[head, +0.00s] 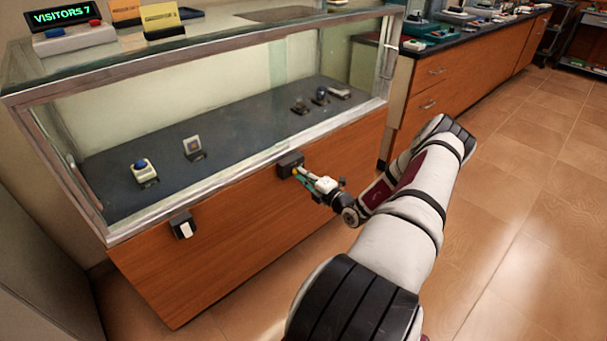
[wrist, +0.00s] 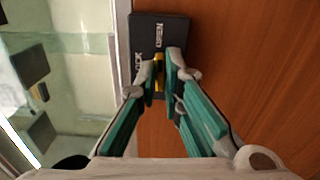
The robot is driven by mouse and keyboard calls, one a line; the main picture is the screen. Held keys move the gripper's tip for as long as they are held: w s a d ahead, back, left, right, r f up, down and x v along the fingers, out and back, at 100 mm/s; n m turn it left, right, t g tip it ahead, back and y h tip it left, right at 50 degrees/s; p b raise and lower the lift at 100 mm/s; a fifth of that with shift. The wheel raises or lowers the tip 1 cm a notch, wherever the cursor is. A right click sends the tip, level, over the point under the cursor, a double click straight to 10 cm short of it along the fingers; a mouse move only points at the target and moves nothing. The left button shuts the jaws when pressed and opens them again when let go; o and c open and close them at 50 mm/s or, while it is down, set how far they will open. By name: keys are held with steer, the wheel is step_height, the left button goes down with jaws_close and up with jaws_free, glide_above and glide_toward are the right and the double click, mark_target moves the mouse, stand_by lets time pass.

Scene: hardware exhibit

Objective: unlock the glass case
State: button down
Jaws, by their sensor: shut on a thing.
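The glass case (head: 190,180) has a metal frame, a dark inner floor and a wooden lower front. A black lock box (head: 289,164) sits on the wooden front just below the glass. In the wrist view the lock box (wrist: 158,30) carries pale lettering that is partly covered by my fingers. My gripper (head: 303,173) is at the lock box, with its fingers shut on a small yellow piece (wrist: 158,72) at the box's face. Most of the yellow piece is hidden between the fingertips, so I cannot tell its full shape or how it is turned.
A second black box with a white part (head: 183,228) is on the case front to the left. Several small items stand inside the case. A visitor counter (head: 64,16) and signs stand on top. A drawer counter (head: 450,80) is behind; tiled floor (head: 510,210) at right is clear.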

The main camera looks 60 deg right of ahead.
steer(key=shift+m, duration=0.5)
steer(key=c, duration=1.7)
jaws_free()
steer(key=shift+s, duration=0.15)
steer(key=v, duration=1.1)
steer(key=shift+s+a, duration=0.2)
steer(key=shift+s, duration=0.15)
